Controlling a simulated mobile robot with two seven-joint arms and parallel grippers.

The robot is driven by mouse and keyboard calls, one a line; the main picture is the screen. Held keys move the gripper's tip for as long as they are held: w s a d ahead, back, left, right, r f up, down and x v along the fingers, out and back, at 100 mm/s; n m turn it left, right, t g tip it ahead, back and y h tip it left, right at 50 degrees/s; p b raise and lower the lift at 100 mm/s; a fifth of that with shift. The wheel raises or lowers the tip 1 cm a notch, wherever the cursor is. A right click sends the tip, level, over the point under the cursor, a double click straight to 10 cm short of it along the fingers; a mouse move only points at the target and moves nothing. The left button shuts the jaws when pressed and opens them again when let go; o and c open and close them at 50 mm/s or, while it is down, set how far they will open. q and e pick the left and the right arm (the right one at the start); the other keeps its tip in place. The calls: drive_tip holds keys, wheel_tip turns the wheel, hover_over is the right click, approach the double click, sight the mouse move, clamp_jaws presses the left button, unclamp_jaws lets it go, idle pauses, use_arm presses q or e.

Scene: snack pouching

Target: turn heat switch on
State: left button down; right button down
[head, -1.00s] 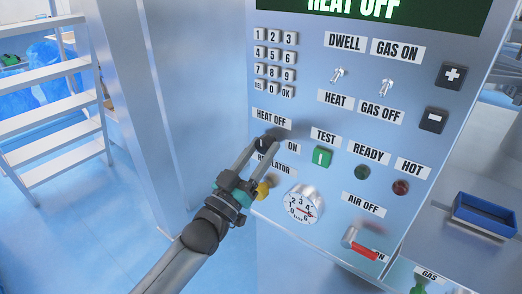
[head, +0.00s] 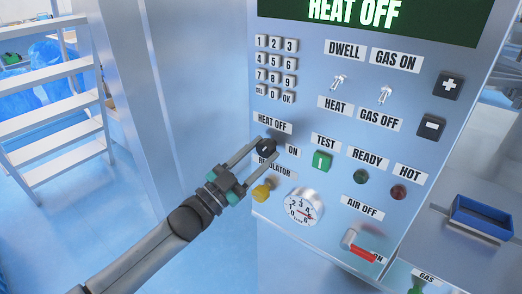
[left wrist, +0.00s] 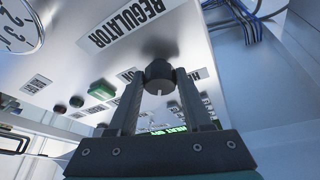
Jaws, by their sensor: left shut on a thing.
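The black round heat switch knob (head: 266,148) is on the panel, between the HEAT OFF label (head: 272,124) and the ON label (head: 293,151). My left gripper (head: 267,146) reaches it from the lower left, with one finger on each side, shut on the knob. In the left wrist view the knob (left wrist: 159,74) sits between the fingertips, with a small light mark on its face. The green display (head: 365,14) at the top reads HEAT OFF. My right gripper is not in view.
The yellow regulator knob (head: 262,193) and the dial (head: 303,207) lie just below the gripper. A green TEST button (head: 322,161) is to the right. A red-handled air lever (head: 362,252) is lower right. White stairs (head: 45,110) stand at the left.

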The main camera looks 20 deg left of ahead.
use_arm(q)
drive_tip(key=m+g+p, duration=0.1)
drive_tip(key=m, duration=0.1)
drive_tip(key=m+g+h, duration=0.1)
drive_tip(key=m, duration=0.1)
drive_tip(key=m+g+p, duration=0.1)
drive_tip(key=m, duration=0.2)
drive_tip(key=shift+w+a+r+p, duration=0.1)
drive_tip(key=shift+a+r+p, duration=0.05)
drive_tip(key=shift+r+p, duration=0.15)
drive_tip(key=m+g+p, duration=0.1)
drive_tip(key=m, duration=0.2)
drive_tip(key=shift+p, duration=0.3)
drive_tip(key=shift+m+g+p, duration=0.6)
drive_tip(key=shift+m+p, duration=0.35)
drive_tip(key=shift+m, duration=0.65)
drive_tip(key=shift+c, duration=1.7)
unclamp_jaws()
drive_tip(key=shift+a, duration=0.1)
drive_tip(key=v, duration=1.5)
